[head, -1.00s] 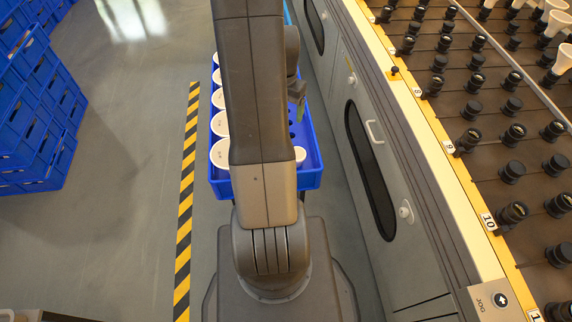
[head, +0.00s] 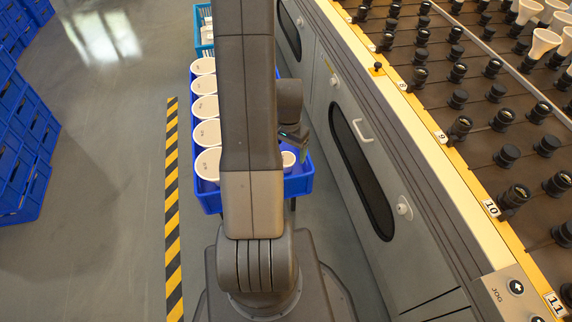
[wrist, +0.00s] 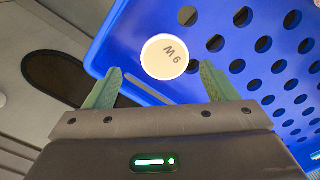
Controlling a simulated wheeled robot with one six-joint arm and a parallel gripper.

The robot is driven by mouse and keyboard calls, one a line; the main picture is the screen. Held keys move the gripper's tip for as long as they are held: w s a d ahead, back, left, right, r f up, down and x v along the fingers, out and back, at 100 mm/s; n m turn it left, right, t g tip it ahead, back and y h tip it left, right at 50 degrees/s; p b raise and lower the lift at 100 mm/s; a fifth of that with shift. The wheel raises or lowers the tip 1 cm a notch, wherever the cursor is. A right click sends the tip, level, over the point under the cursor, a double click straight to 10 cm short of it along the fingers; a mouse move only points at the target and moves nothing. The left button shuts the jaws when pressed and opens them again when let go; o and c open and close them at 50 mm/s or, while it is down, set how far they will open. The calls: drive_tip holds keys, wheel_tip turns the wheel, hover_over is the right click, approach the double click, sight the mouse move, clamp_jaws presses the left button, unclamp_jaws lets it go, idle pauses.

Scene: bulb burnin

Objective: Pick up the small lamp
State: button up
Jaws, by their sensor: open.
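The small lamp (head: 288,160) has a round white face and stands near the right front corner of the blue crate (head: 301,187). In the wrist view the small lamp (wrist: 164,57), marked "9 W", shows just beyond and between my fingertips. My gripper (wrist: 160,78) is open, with its two green fingers apart and nothing between them. In the head view my gripper (head: 295,136) is just behind and above the small lamp, and its fingers are partly hidden. I cannot tell whether they touch it.
Several large white lamps (head: 206,134) line the crate's left side. My arm hides the crate's middle. A grey cabinet with a rack of black sockets (head: 507,155) stands on the right. Blue crates (head: 20,150) are stacked at the left. Floor beyond the striped line (head: 172,200) is clear.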

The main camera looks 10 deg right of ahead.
sight(286, 158)
drive_tip(key=f, duration=0.3)
drive_tip(key=f+b, duration=0.1)
drive_tip(key=f, duration=0.1)
drive_tip(key=shift+w+a, duration=0.15)
drive_tip(key=shift+a, duration=0.1)
drive_tip(key=c, duration=1.1)
